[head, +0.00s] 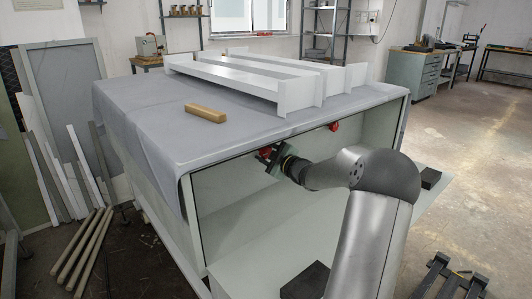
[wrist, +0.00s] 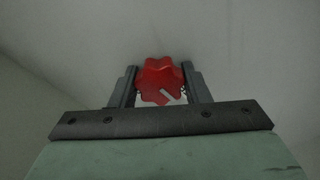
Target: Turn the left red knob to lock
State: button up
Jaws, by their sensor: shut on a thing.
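The left red knob (wrist: 160,78) is a lobed red handle with a white mark on its lower right. In the wrist view it sits between the two fingers of my gripper (wrist: 160,88), which are shut on it from both sides. In the head view my gripper (head: 266,153) reaches under the front top edge of the cabinet, and a little of the red knob (head: 264,150) shows there, mostly hidden. A second red knob (head: 333,126) hangs under the same edge further right, apart from my gripper.
The cabinet top is covered by a grey cloth (head: 150,120) with a wooden block (head: 206,113) and white beams (head: 245,85) on it. The cabinet interior (head: 235,215) is open at the front.

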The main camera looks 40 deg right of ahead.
jog(key=shift+r, duration=0.1)
jog(key=m+p, duration=0.2)
jog(key=p, duration=0.1)
jog(key=shift+r+p, duration=0.2)
jog(key=shift+p, duration=0.1)
jog(key=m+p, duration=0.1)
jog(key=p, duration=0.1)
jog(key=shift+m+p, duration=0.3)
jog(key=shift+m, duration=0.1)
jog(key=m+p, duration=0.4)
jog(key=p, duration=0.1)
jog(key=shift+m, duration=0.3)
jog(key=m+p, duration=0.5)
jog(key=shift+d+f, duration=0.1)
jog(key=shift+f, duration=0.05)
jog(key=shift+f+m+p, duration=0.2)
jog(key=shift+m+p, duration=1.15)
jog(key=shift+m, duration=0.75)
jog(key=o, duration=1)
jog(key=shift+c, duration=0.2)
jog(key=shift+s, duration=0.1)
